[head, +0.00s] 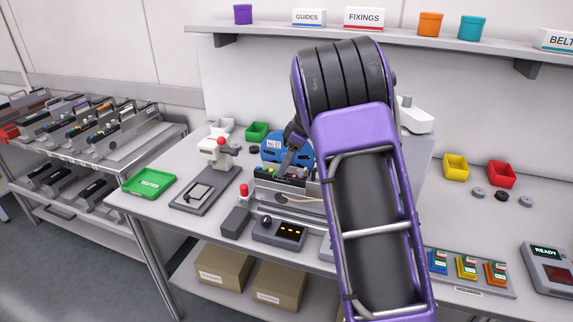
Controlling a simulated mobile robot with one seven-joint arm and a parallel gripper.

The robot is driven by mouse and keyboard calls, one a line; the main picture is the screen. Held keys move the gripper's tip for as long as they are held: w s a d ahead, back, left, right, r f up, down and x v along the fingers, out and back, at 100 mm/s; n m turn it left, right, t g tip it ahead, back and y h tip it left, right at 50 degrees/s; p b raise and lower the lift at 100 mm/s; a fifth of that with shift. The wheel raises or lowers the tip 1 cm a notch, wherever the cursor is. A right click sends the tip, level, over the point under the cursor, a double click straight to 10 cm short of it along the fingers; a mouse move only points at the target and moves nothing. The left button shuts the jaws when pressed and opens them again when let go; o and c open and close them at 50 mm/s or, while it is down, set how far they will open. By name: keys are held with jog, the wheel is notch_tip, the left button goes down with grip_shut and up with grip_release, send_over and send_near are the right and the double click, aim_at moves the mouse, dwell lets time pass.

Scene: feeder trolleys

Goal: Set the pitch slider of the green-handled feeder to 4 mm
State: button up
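A feeder (283,186) with small coloured parts on its top edge sits on the bench, in front of a blue reel (272,150). I cannot make out a green handle on it, nor its pitch slider or any scale marks. My gripper (284,168) points down at the top of this feeder, close to its coloured parts. Its fingers are small and dark here, and I cannot tell whether they touch the feeder or are open or shut. My purple arm hides what lies to the right of the feeder.
A trolley (146,157) at the left holds several feeders with coloured handles. On the bench are a green TESTED tray (149,182), a grey press-like fixture (207,188), a display box (279,232) and a red-topped post (244,195). A shelf (400,40) runs above.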

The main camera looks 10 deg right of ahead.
jog(key=v, duration=1.7)
jog(key=shift+r+p, duration=0.2)
jog(key=shift+p, duration=0.2)
